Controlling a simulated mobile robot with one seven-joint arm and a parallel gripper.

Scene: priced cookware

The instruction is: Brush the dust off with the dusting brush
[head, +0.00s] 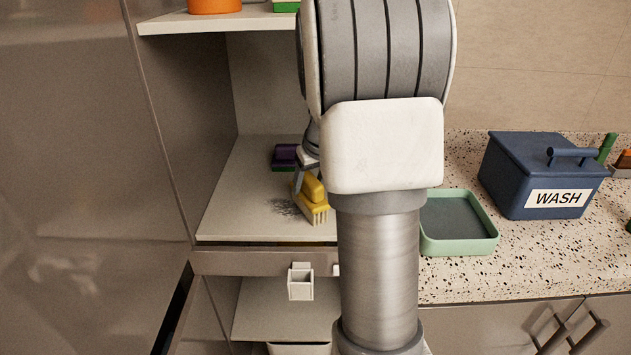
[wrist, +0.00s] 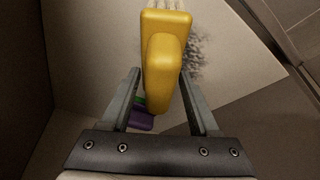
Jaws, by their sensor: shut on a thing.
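The yellow dusting brush (head: 313,200) has pale bristles pointing down onto the middle shelf (head: 262,150) of the open cabinet. My gripper (head: 297,188) is shut on the brush's handle, which also shows between the fingers in the wrist view (wrist: 164,75). A dark grey patch of dust (head: 286,207) lies on the shelf just left of the bristles; in the wrist view the dust (wrist: 197,55) is beside the brush's right side. I cannot tell whether the bristles touch the shelf. My arm hides the right part of the shelf.
A purple and green item (head: 285,157) sits further back on the shelf. An orange pot (head: 214,5) stands on the upper shelf. A small white holder (head: 300,282) hangs at the shelf front. On the speckled counter are a green tray (head: 460,247) and a blue WASH box (head: 530,180).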

